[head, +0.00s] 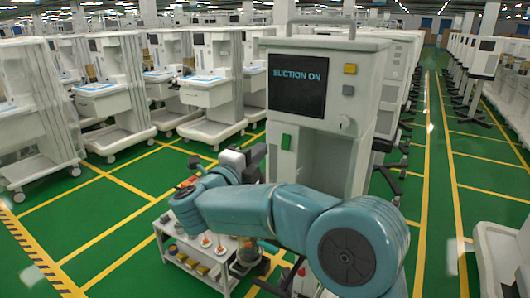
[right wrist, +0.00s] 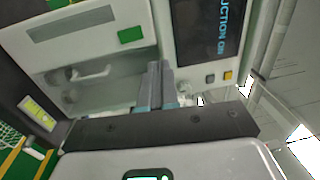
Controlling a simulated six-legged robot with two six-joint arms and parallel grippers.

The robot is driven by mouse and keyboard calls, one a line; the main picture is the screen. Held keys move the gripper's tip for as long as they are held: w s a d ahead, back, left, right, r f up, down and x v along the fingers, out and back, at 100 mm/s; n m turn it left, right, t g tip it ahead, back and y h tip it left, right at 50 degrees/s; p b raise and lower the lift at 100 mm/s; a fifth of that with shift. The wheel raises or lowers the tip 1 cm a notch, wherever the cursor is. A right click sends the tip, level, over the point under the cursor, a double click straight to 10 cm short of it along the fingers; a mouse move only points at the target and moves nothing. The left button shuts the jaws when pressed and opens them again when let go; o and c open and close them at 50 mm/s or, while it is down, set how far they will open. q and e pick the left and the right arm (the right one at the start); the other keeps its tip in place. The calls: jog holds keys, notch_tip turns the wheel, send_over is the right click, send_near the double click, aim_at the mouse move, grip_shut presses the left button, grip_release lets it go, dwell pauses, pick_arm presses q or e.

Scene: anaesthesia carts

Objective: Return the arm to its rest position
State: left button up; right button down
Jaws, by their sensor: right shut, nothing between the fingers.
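My right arm (head: 265,210), teal, reaches in from the lower right and bends across the front of the nearest cart (head: 330,160). My right gripper (head: 258,152) is in front of the cart's left side, partly hidden by its own wrist. In the right wrist view its two fingers (right wrist: 158,82) are together and empty, pointing at the cart front. The cart's dark screen (head: 298,85) reads "SUCTION ON". A green button (head: 286,142) sits below the screen and also shows in the wrist view (right wrist: 130,35). I cannot tell whether the fingers touch the cart. My left gripper is not in view.
A low white trolley (head: 172,252) with small coloured items stands below my arm. Rows of white carts (head: 105,90) fill the left and back. A yellow-lined green aisle (head: 440,170) is clear at the right, with a pale unit (head: 500,262) at the lower right.

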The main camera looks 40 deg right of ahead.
jog(key=shift+a+r, duration=0.1)
jog(key=shift+a, duration=0.25)
dwell(0.3)
jog(key=w+a+f+n+t+y+p, duration=0.1)
jog(key=w+f+n+t+y, duration=0.35)
jog(key=f, duration=0.85)
jog(key=w+a+f+n+t+y+p, duration=0.1)
jog(key=a+f+n, duration=0.1)
jog(key=f+n, duration=0.8)
jog(key=s+a+f+n+y, duration=0.2)
jog(key=a+f+y, duration=0.1)
jog(key=f, duration=0.4)
jog(key=s+a+f+n+y, duration=0.1)
jog(key=a+f+n+y, duration=0.15)
jog(key=f, duration=0.55)
jog(key=s+a+f+n+g+y, duration=0.4)
jog(key=s+a+f+n+y, duration=0.25)
jog(key=s+a+f, duration=0.55)
jog(key=s+a+f+n+g+y, duration=0.1)
jog(key=s+a+n+g+y, duration=0.1)
jog(key=s, duration=0.5)
jog(key=s+a+f+n+g+y, duration=0.1)
jog(key=s+a+n+g+y, duration=0.2)
jog(key=s, duration=0.4)
jog(key=a+g, duration=0.1)
jog(key=a, duration=0.1)
jog(key=shift+s+a, duration=0.2)
jog(key=shift+a, duration=0.2)
